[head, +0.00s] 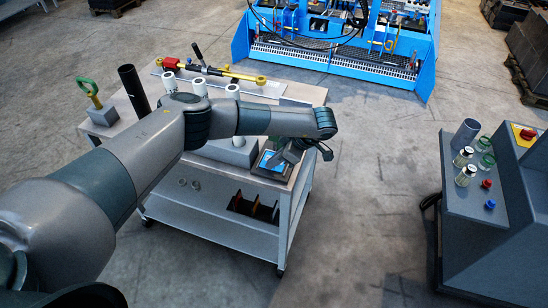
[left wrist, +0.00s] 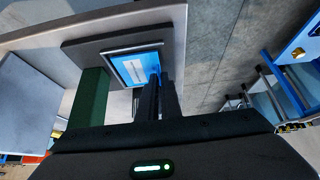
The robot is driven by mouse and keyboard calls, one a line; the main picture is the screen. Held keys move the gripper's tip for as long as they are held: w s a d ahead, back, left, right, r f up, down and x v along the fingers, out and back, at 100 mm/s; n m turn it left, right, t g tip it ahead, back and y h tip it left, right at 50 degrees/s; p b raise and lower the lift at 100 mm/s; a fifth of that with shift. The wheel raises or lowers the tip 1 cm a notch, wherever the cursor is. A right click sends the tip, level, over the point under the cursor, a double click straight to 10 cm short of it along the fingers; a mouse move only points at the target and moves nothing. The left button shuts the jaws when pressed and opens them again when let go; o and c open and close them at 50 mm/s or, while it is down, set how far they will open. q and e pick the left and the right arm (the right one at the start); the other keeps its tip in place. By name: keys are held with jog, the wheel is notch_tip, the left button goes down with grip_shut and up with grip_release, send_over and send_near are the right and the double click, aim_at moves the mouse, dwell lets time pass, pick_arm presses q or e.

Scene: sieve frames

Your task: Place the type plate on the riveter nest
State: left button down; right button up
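A blue-and-white rectangle with a silver rim (head: 269,160), which looks like the type plate, lies on a dark block at the right front of the grey cart. It shows larger in the left wrist view (left wrist: 130,67). My left gripper (head: 281,158) is right at it, partly hidden by its own wrist. In the left wrist view its dark fingers (left wrist: 164,88) stand close together, overlapping the plate's right edge. I cannot tell whether they grip it. My right gripper is not in view. I cannot pick out the riveter nest with certainty.
The cart (head: 219,217) also carries white cylinders, a dark tube (head: 133,90), a green-handled tool (head: 90,92) and a red-and-yellow tool (head: 213,70). A blue machine (head: 340,62) stands behind. A grey console (head: 463,207) with buttons stands right. Clear floor lies between.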

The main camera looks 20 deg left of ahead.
pick_arm(q)
jog(key=shift+f, duration=0.15)
jog(key=c, duration=2)
grip_release()
jog(key=shift+w+d+r+b, duration=0.1)
jog(key=shift+d+r+b, duration=0.3)
jog(key=shift+r+b, duration=0.1)
jog(key=b+v, duration=0.5)
jog(key=v, duration=0.6)
jog(key=shift+a+r, duration=0.1)
